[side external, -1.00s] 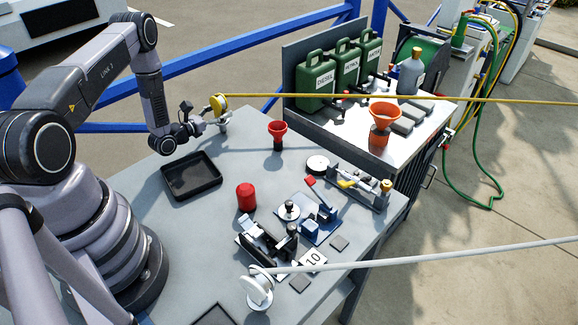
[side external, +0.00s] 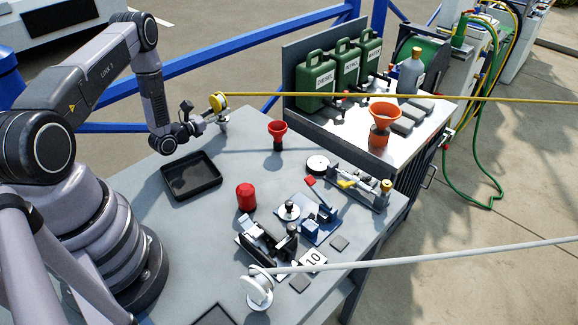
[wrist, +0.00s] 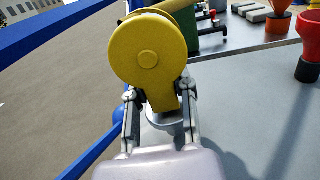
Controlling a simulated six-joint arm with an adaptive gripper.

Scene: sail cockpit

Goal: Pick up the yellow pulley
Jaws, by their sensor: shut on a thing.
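The yellow pulley (side external: 217,103) is at the far edge of the grey table, with a yellow rope running from it to the right. In the wrist view the yellow pulley (wrist: 148,52) is upright, its round face toward me. My gripper (side external: 208,118) reaches it from the left, and it also shows in the wrist view (wrist: 160,108). Its two fingers are shut on the lower yellow part of the pulley, one on each side. A pale round base (side external: 223,124) is beneath the pulley. Whether the pulley is clear of this base I cannot tell.
A black tray (side external: 191,176) lies on the table in front of my gripper. A red funnel (side external: 277,130) stands to the right. The yellow rope (side external: 400,97) crosses above the side bench. A blue rail (side external: 240,52) runs behind the table.

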